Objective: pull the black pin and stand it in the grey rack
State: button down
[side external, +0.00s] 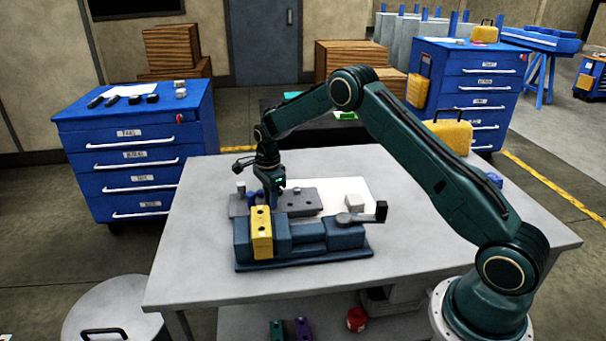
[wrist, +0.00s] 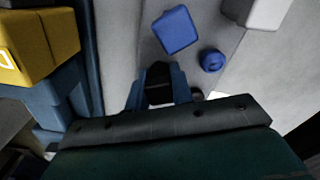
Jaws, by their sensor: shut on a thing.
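My gripper (side external: 272,200) points down just behind the blue vise in the side view. In the wrist view my gripper (wrist: 160,92) has its two blue fingers closed on a black piece, which I take for the black pin (wrist: 160,86). Only the part of the pin between the fingers shows. In the side view the gripper and vise hide it, and I cannot tell whether its lower end is in a hole. A grey slab with dark holes (side external: 307,203), perhaps the grey rack, lies behind the vise, to the right of my gripper.
The blue vise (side external: 310,231) with a yellow block (side external: 262,232) stands in front of my gripper. A blue block (wrist: 175,30) and a blue round piece (wrist: 211,60) lie close by in the wrist view. The table's left side (side external: 190,240) is clear.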

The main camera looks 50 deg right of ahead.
jog(key=c, duration=1.1)
grip_release()
jog(key=shift+c, duration=0.2)
jog(key=shift+r, duration=0.15)
notch_tip(320, 180, up, 14)
jog(key=shift+f, duration=0.25)
jog(key=shift+r, duration=0.1)
notch_tip(320, 180, up, 7)
